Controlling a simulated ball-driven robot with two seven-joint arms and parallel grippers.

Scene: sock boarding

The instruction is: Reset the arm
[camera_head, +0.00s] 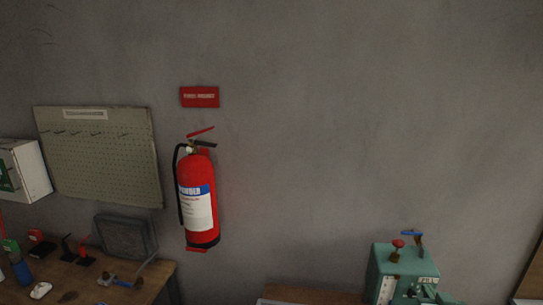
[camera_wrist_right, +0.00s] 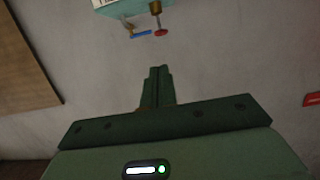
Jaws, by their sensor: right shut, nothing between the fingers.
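My right gripper (camera_wrist_right: 160,72) shows in the right wrist view, its two dark green fingers together with nothing between them. It is in front of the grey wall, apart from anything else. A teal machine (camera_head: 385,268) with a red knob (camera_head: 398,244), a blue lever (camera_head: 412,233) and a "FILL" label stands at the lower right of the head view. It shows upside down at the top of the right wrist view (camera_wrist_right: 115,8). I cannot make out my right gripper clearly in the head view. My left gripper is not in view.
A red fire extinguisher (camera_head: 198,200) hangs on the wall below a red sign (camera_head: 199,97). A pegboard (camera_head: 100,155) is at left, above a wooden bench (camera_head: 70,285) with a dark screen (camera_head: 126,236) and small items. The wall at upper right is bare.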

